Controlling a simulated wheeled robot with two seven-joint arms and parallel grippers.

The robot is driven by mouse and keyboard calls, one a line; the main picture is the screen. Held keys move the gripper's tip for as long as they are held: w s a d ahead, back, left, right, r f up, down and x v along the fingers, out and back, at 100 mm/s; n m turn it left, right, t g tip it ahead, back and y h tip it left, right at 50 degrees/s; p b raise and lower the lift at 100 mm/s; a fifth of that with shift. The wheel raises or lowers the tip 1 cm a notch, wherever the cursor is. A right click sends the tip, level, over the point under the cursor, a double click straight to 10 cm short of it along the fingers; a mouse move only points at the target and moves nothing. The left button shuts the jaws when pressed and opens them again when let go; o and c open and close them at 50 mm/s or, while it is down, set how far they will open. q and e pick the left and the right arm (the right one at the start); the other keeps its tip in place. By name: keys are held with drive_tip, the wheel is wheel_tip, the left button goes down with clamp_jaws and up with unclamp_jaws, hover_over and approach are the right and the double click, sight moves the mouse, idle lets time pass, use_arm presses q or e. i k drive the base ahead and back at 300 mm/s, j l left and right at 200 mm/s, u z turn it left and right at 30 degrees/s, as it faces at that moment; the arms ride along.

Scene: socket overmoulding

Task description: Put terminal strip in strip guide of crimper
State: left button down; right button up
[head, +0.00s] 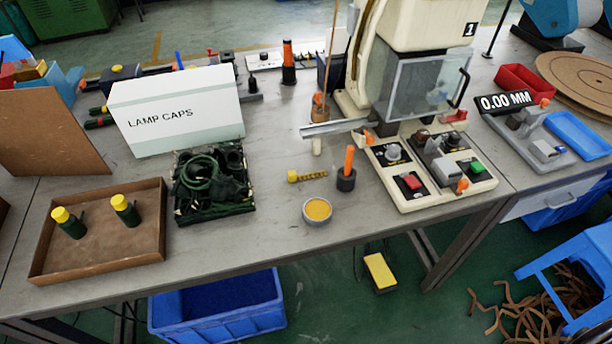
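The terminal strip looks to be the short gold-coloured strip (314,175) with a yellow block-like end, lying on the bench in front of the crimper. The crimper (422,22) is the cream machine marked 1, with a clear guard at its front. The strip guide looks to be the grey metal channel (330,129) sticking out to the left from the crimper's base. No strip can be made out in it. Neither of my grippers shows in the head view.
An orange-handled tool stands in a dark holder (346,180), beside a round dish of yellow material (317,209). A control panel (424,172) with red and green buttons sits right of them. A LAMP CAPS box (176,112) stands left.

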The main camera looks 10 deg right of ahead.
sight(325, 129)
drive_tip(key=i+j+z, duration=0.15)
drive_tip(key=j+z, duration=0.3)
drive_tip(key=i+j+z, duration=0.15)
drive_tip(key=z, duration=0.3)
drive_tip(key=j+z, duration=0.45)
